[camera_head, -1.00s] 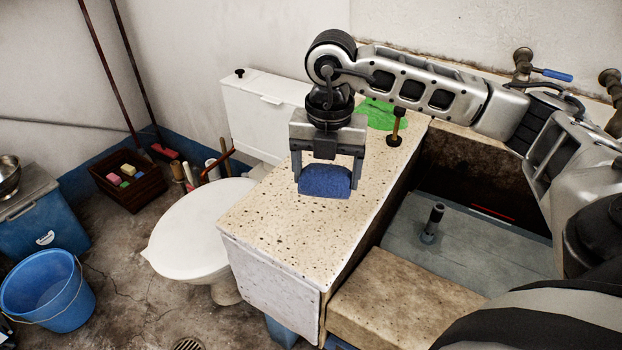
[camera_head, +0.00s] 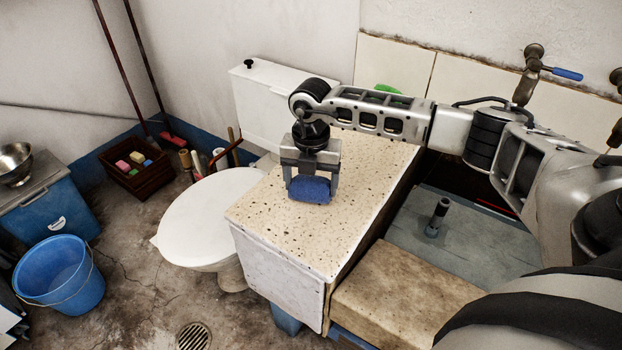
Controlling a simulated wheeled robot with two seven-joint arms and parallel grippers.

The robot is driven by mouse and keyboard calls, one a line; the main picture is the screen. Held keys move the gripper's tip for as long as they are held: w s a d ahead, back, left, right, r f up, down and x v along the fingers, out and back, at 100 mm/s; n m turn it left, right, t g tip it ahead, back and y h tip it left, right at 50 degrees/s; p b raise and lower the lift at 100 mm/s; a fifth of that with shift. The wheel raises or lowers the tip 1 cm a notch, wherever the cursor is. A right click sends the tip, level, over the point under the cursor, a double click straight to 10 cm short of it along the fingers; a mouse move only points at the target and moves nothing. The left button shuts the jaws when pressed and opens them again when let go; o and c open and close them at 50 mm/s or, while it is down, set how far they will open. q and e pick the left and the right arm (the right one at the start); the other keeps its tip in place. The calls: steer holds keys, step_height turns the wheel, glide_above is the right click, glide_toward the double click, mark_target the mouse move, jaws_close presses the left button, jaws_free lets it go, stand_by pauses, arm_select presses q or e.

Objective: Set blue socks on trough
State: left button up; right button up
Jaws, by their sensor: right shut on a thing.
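The blue socks (camera_head: 310,189) show as a rolled blue bundle in the head view. My right gripper (camera_head: 311,183) points down and is shut on them, one finger at each side. The bundle is low over the speckled stone top of the trough (camera_head: 290,239), near its left edge; I cannot tell whether it touches the stone. My left gripper is not in view.
A green item (camera_head: 388,89) shows partly behind my right arm. A white toilet (camera_head: 205,217) stands left of the trough. The sunken basin (camera_head: 413,236) with a dark upright plug lies to the right. The speckled top's front is clear.

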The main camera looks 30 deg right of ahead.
mark_target(311, 179)
steer(key=shift+f, duration=0.15)
steer(key=o, duration=1.1)
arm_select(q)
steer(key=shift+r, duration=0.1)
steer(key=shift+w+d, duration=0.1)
arm_select(e)
steer(key=shift+r, duration=0.25)
arm_select(q)
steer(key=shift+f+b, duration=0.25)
steer(key=shift+b, duration=0.3)
arm_select(e)
step_height(311, 179, up, 12)
steer(key=shift+f, duration=0.1)
